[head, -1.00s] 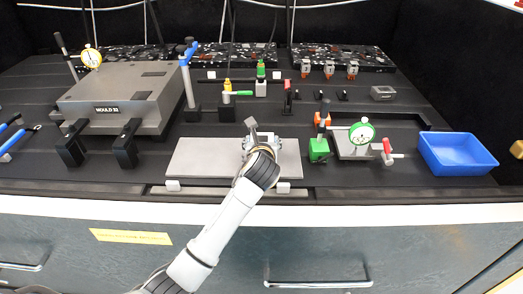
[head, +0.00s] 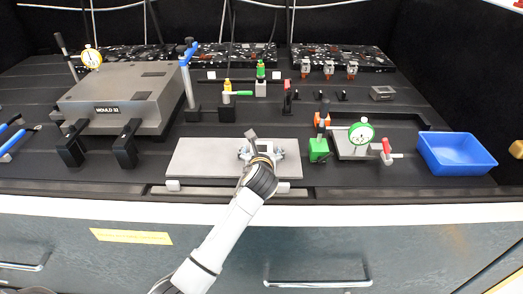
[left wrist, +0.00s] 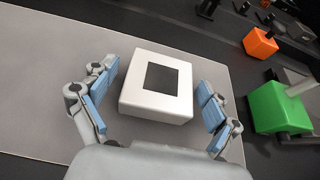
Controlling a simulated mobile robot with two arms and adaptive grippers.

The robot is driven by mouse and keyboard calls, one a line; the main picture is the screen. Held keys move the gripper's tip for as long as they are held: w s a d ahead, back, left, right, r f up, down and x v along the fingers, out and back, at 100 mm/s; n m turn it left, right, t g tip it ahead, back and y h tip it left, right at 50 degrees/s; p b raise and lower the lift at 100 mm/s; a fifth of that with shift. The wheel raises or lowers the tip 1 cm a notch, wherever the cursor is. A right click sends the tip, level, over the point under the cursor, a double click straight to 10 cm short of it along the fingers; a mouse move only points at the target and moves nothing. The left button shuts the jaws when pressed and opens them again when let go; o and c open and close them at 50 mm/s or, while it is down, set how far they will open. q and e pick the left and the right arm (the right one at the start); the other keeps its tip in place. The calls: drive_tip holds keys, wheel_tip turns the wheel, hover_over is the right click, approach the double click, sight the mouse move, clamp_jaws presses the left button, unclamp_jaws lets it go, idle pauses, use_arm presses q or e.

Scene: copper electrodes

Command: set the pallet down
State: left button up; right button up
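The pallet (left wrist: 150,109) is a pale square block with a dark square recess in its top. In the left wrist view it rests on a grey plate (left wrist: 45,90). My left gripper (left wrist: 158,77) is over it, with one blue-padded finger on each side and a visible gap between each finger and the block. The gripper is open. In the head view my left gripper (head: 262,152) is above the right part of the grey plate (head: 200,158) and mostly hides the pallet. My right gripper is not in view.
A green block (head: 319,149) stands just right of the plate, with an orange block (head: 322,119) behind it. A dial gauge (head: 361,133) and blue bin (head: 457,153) are farther right. A grey mould (head: 122,100) is back left. The plate's left half is clear.

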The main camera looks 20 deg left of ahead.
use_arm(q)
drive_tip(key=shift+r, duration=0.1)
drive_tip(key=v, duration=1.2)
idle(0.4)
